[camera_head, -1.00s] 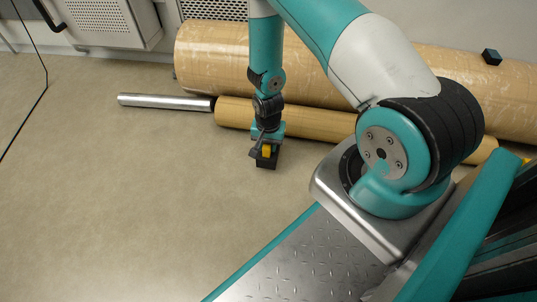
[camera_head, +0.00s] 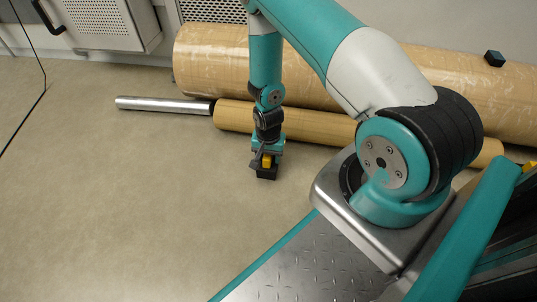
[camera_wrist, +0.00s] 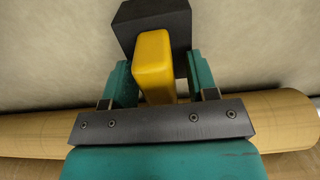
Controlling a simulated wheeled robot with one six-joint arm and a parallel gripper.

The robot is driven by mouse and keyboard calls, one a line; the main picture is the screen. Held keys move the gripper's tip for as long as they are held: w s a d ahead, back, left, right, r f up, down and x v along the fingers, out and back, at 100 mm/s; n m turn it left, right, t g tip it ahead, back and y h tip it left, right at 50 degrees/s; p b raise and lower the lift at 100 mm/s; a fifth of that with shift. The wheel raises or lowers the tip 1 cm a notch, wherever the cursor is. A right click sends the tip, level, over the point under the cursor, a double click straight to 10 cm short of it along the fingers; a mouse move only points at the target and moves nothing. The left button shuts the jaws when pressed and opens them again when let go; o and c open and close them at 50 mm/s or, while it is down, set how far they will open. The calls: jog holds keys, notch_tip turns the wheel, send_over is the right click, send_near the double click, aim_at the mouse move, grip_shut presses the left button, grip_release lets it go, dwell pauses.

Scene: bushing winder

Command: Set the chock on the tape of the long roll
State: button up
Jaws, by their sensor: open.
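The chock is a dark block (camera_wrist: 165,22) with a yellow grip (camera_wrist: 153,60) in the wrist view. In the head view the dark block (camera_head: 266,173) shows low over the floor, in front of the thinner roll; I cannot tell for sure whether it rests there. My gripper (camera_wrist: 160,80) is open with its teal fingers on either side of the yellow grip. A gap shows at the right finger; contact at the left is unclear. The thick long tan roll (camera_head: 210,60) lies at the back; I cannot make out its tape.
A thinner brown roll (camera_head: 320,124) lies in front of the thick one, with a silver tube (camera_head: 165,104) out of its left end. A small dark cube (camera_head: 494,58) sits at the thick roll's right top. A cabinet (camera_head: 108,22) stands back left. Floor at left is clear.

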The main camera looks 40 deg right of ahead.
notch_tip(320, 180, up, 12)
jog(key=p, duration=0.8)
jog(key=a+r+n+y, duration=0.15)
jog(key=a+r, duration=0.25)
jog(key=r, duration=0.4)
jog(key=w+a+r+n, duration=0.1)
jog(key=a+r+n, duration=0.25)
jog(key=r, duration=0.45)
jog(key=a+r+n+y, duration=0.1)
jog(key=a+r+n, duration=0.1)
jog(key=a+r, duration=0.45)
jog(key=s+a+r+n+y, duration=0.1)
jog(key=s+a+r+n, duration=0.2)
jog(key=s+r+n, duration=0.2)
jog(key=s+a+r+n, duration=0.3)
jog(key=s+r+n, duration=0.2)
jog(key=s+r, duration=0.7)
jog(key=shift+s+a+r+n+y, duration=0.15)
jog(key=shift+a+r+n+y, duration=0.05)
jog(key=shift+a+n+y, duration=0.15)
